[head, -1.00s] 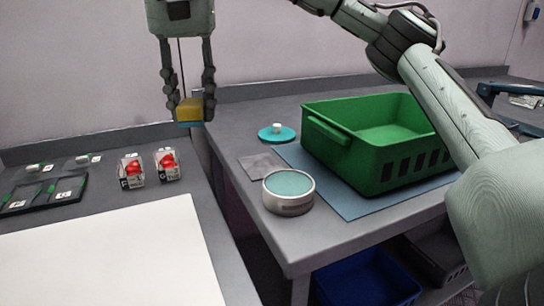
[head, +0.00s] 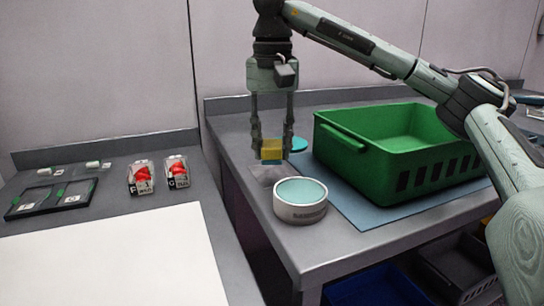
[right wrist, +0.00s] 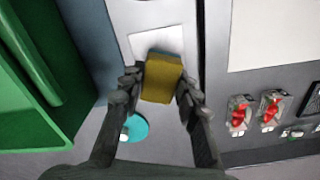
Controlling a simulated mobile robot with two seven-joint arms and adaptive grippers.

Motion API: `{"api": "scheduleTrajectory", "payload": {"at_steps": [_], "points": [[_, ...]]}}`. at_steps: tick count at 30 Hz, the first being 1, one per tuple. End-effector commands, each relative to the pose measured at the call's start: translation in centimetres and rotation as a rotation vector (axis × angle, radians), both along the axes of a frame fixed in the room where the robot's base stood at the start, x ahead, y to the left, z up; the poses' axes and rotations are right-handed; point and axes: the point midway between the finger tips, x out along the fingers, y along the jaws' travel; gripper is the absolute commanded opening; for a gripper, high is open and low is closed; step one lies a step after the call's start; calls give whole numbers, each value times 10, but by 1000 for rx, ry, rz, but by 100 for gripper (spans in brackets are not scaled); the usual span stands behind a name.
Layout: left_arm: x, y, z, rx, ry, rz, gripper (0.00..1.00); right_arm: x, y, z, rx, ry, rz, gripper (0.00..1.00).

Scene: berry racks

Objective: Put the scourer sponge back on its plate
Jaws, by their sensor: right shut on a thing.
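The scourer sponge (head: 271,152), yellow with a blue-green underside, is held between the fingers of my right gripper (head: 272,148), which points down. In the right wrist view the sponge (right wrist: 162,78) sits between the two fingertips (right wrist: 160,82). A thin grey square plate (head: 268,174) lies on the right-hand table near its left edge. The sponge is over the plate's far part in the head view; I cannot tell how large the gap is. In the right wrist view the plate (right wrist: 150,40) shows pale, partly hidden by the sponge. My left gripper is not in view.
A round tin (head: 300,205) stands just in front of the plate. A teal lid (head: 299,144) lies behind it, partly hidden by my fingers. A green crate (head: 385,170) stands on a blue mat (head: 345,203) to the right. Two red-berry packs (head: 141,178) sit on the left table.

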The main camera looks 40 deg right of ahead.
Motion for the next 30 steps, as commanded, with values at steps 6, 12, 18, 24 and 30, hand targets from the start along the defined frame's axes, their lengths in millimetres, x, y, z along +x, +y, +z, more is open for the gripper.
{"api": "scheduleTrajectory", "payload": {"at_steps": [6, 12, 18, 24, 30], "points": [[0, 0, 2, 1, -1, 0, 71, 0, 0, -24, 1, 1, -1, 0], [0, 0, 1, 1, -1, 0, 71, 0, 0, -24, 1, 1, -1, 0], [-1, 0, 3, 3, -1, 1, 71, 0, 0, -29, 1, 1, -1, 0], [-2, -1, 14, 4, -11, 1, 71, 0, 0, -30, 1, 1, -1, 40], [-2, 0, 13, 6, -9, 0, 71, 0, 0, -30, 1, 1, -1, 52]]}}
